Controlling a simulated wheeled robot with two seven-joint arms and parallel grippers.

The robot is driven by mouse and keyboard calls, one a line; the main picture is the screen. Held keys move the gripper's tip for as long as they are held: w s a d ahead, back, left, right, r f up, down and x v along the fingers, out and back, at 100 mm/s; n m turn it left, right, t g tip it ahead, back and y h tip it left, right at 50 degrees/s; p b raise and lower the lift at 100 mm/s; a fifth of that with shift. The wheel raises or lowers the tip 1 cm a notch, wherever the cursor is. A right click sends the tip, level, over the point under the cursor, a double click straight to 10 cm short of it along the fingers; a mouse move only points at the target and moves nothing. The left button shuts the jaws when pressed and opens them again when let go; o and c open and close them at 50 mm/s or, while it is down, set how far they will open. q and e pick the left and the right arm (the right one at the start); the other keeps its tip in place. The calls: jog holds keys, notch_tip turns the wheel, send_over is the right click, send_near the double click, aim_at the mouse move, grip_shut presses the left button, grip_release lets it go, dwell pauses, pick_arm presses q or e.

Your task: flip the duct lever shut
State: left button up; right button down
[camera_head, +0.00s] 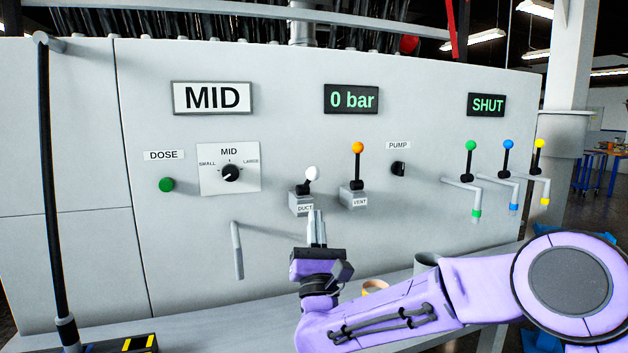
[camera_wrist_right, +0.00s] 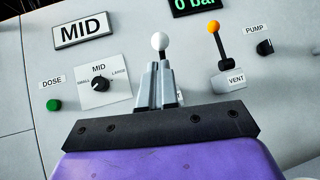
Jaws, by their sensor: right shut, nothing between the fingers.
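The duct lever has a white ball knob (camera_head: 312,173) on a short dark stem, rising from a grey box labelled DUCT (camera_head: 301,203) on the panel. It leans a little to the right in the head view. My right gripper (camera_head: 316,217) is shut and empty, pointing up just below and in front of the lever box. In the right wrist view, the white knob (camera_wrist_right: 160,41) shows just beyond the shut fingertips (camera_wrist_right: 159,66), which hide the lever's base. I cannot tell whether they touch it. My left gripper is not in view.
The orange-knobbed vent lever (camera_head: 357,147) stands upright just right of the duct lever. A pump switch (camera_head: 398,169), a dose button (camera_head: 166,185) and a MID dial (camera_head: 231,173) are on the panel. A bent grey pipe (camera_head: 237,250) sticks out at lower left. Displays read MID, 0 bar and SHUT.

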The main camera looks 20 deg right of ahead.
aim_at(313, 180)
jog(key=p+x, duration=0.3)
jog(key=x, duration=0.3)
jog(key=shift+w+r+p, duration=0.25)
jog(key=shift+r+p, duration=0.05)
jog(key=shift+w+d+r, duration=0.1)
jog(key=shift+w+r, duration=0.1)
jog(key=shift+w, duration=0.1)
